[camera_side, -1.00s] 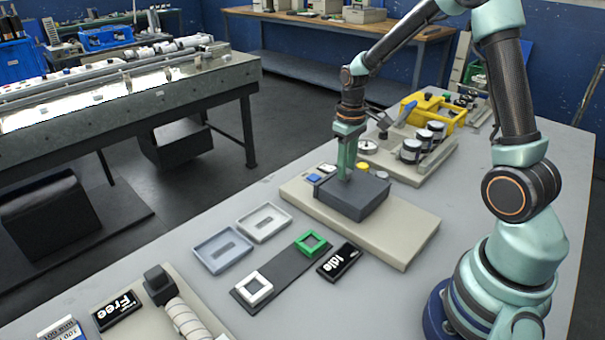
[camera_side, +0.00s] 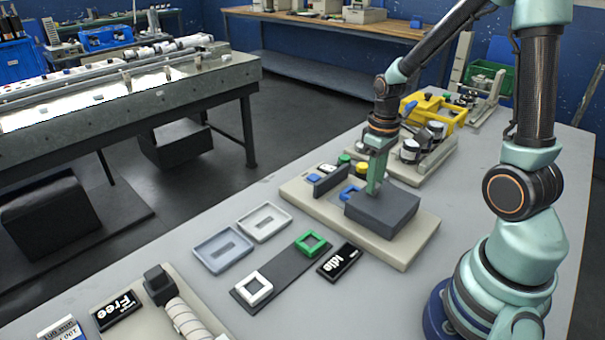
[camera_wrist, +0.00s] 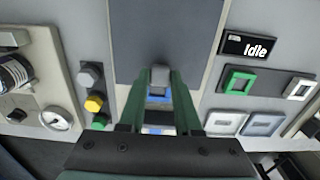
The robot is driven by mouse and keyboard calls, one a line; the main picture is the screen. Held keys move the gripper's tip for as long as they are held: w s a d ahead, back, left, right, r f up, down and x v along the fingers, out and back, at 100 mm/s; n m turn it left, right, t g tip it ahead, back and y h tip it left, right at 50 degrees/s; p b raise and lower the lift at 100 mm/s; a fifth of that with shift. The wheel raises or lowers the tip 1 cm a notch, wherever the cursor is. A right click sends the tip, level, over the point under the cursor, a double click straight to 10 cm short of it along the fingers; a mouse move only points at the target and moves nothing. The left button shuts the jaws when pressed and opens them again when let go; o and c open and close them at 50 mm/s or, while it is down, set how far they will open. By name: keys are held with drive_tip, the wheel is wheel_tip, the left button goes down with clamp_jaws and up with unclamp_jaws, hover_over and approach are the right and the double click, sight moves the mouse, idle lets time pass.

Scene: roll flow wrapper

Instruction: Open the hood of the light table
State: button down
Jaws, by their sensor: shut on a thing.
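The dark grey box-shaped hood (camera_side: 383,215) lies on the right part of the beige base of the light table (camera_side: 400,250). My gripper (camera_side: 374,190) points down at the hood's left edge. In the wrist view, my gripper's green fingers (camera_wrist: 160,88) are shut on a small grey knob (camera_wrist: 160,75) at the edge of the hood (camera_wrist: 155,35). A blue piece (camera_side: 348,192) shows on the base just left of the hood, partly hidden by it. A low dark upright panel (camera_side: 325,184) stands left of the blue piece.
Green (camera_side: 344,158) and yellow (camera_side: 362,168) buttons stand behind the panel. A black "Idle" display (camera_side: 339,260), a dark strip with a green frame (camera_side: 311,243) and a white frame (camera_side: 254,288), and two shallow trays (camera_side: 264,222) lie in front. Dark rollers (camera_side: 411,150) stand behind.

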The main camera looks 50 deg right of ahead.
sight(390, 203)
drive_tip(key=s, duration=0.4)
drive_tip(key=shift+s+r, duration=0.1)
drive_tip(key=shift+s, duration=0.15)
drive_tip(key=c, duration=0.6)
unclamp_jaws()
wheel_tip(390, 203, up, 12)
drive_tip(key=w+a+r+t, duration=0.1)
drive_tip(key=a+r+t, duration=0.1)
drive_tip(key=a, duration=0.4)
drive_tip(key=w+a+r+t, duration=0.1)
drive_tip(key=a+r+t, duration=0.1)
drive_tip(key=a, duration=0.4)
drive_tip(key=shift+w+a+t, duration=0.25)
drive_tip(key=shift+w+t, duration=0.05)
drive_tip(key=shift+t, duration=0.5)
